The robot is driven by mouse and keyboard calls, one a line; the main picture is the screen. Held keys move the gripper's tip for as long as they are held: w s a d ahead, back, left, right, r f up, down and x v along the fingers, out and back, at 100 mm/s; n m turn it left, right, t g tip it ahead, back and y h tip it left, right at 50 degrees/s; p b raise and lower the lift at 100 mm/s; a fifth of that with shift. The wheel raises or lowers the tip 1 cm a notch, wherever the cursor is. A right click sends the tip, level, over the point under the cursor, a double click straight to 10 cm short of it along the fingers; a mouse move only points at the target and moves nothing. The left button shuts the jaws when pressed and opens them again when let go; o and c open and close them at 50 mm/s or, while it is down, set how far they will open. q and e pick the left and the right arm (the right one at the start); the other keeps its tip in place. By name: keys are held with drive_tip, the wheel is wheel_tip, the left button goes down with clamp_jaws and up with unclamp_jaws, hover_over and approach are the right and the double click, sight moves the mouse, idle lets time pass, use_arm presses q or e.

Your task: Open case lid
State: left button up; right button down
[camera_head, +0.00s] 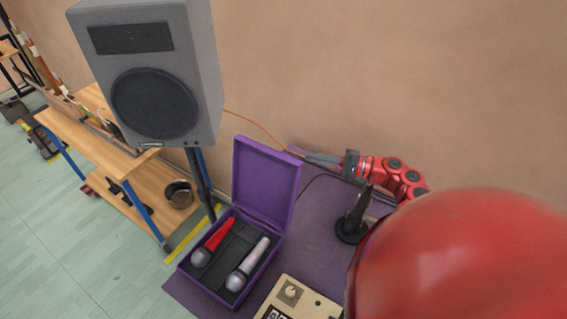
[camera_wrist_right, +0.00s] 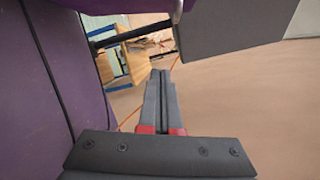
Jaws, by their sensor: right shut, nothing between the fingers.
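The purple case (camera_head: 230,293) stands on a purple-covered table, and its lid (camera_head: 266,180) stands up, open, at the back. A red microphone (camera_head: 213,243) and a silver microphone (camera_head: 248,264) lie in the dark lining inside. My right gripper (camera_head: 294,152) is shut and empty, by the lid's upper right corner; I cannot tell whether it touches the lid. In the right wrist view its closed fingers (camera_wrist_right: 160,76) point towards the shelf and speaker. My left gripper is not in view.
A grey speaker (camera_head: 155,70) on a black pole stands left of the lid. A black stand (camera_head: 351,229) and a beige device (camera_head: 297,300) are on the table (camera_head: 318,225). A wooden shelf (camera_head: 95,125) with a pot (camera_head: 179,194) is at left. A large red rounded shape hides the lower right.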

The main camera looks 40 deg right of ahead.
sight(260, 152)
drive_tip(key=w+a+r+m+t+p, duration=0.1)
drive_tip(key=w+a+r+p, duration=0.2)
drive_tip(key=w+a+p, duration=0.2)
drive_tip(key=a, duration=0.3)
drive_tip(key=shift+a+r+m+t, duration=0.15)
drive_tip(key=shift+m+t, duration=0.15)
idle(0.3)
drive_tip(key=shift+s+a+r+n+p, duration=0.1)
drive_tip(key=shift+s+a+r+n, duration=0.2)
drive_tip(key=shift+a+r+n, duration=0.25)
drive_tip(key=shift+s+a+r+n+p, duration=0.1)
drive_tip(key=shift+s+a+r+n, duration=0.15)
drive_tip(key=shift+a, duration=0.55)
drive_tip(key=shift+s+a+r+n+p, duration=0.1)
drive_tip(key=shift+s+a+r+n, duration=0.25)
drive_tip(key=shift+a+n, duration=0.25)
